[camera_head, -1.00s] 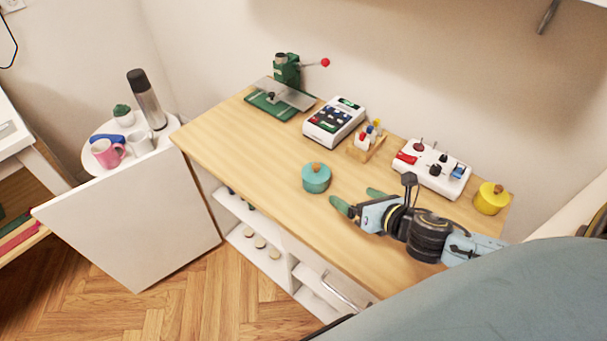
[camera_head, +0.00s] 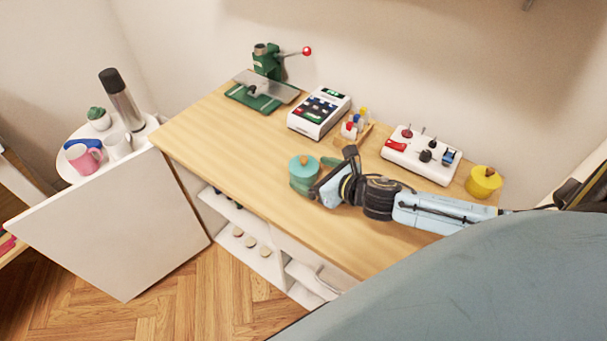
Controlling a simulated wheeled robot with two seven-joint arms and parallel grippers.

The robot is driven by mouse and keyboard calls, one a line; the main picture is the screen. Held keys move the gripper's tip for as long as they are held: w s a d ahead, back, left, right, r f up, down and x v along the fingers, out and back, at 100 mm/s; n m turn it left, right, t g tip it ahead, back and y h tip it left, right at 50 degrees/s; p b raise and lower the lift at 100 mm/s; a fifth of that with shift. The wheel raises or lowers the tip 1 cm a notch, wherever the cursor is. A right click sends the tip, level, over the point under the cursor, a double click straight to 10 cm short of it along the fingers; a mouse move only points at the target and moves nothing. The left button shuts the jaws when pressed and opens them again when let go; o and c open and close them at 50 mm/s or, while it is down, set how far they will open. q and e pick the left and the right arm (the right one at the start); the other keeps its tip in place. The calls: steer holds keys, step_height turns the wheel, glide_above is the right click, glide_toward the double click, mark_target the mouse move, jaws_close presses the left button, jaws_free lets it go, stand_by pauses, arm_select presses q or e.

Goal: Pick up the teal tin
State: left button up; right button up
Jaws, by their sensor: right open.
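The teal tin (camera_head: 303,167), round with a small wooden knob on its lid, stands upright on the wooden worktop. My right gripper (camera_head: 312,174) reaches in from the right at the tin's height. Its green fingers are open, one in front of the tin's lower side and one at its far right side, so the tin appears to be between them. I cannot tell whether either finger touches it. The near finger hides part of the tin's lower wall. My left gripper is not in view.
A yellow tin (camera_head: 483,181) stands at the right end of the worktop (camera_head: 225,150). Behind the teal tin are a white keypad device (camera_head: 319,112), a small bottle rack (camera_head: 356,128) and a white control box (camera_head: 421,156). A green press (camera_head: 267,75) stands at the back left.

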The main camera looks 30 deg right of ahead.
steer(key=x, duration=0.5)
steer(key=shift+d+f+b, duration=0.15)
steer(key=shift+f+b, duration=0.05)
steer(key=shift+b, duration=0.2)
steer(key=c, duration=1.1)
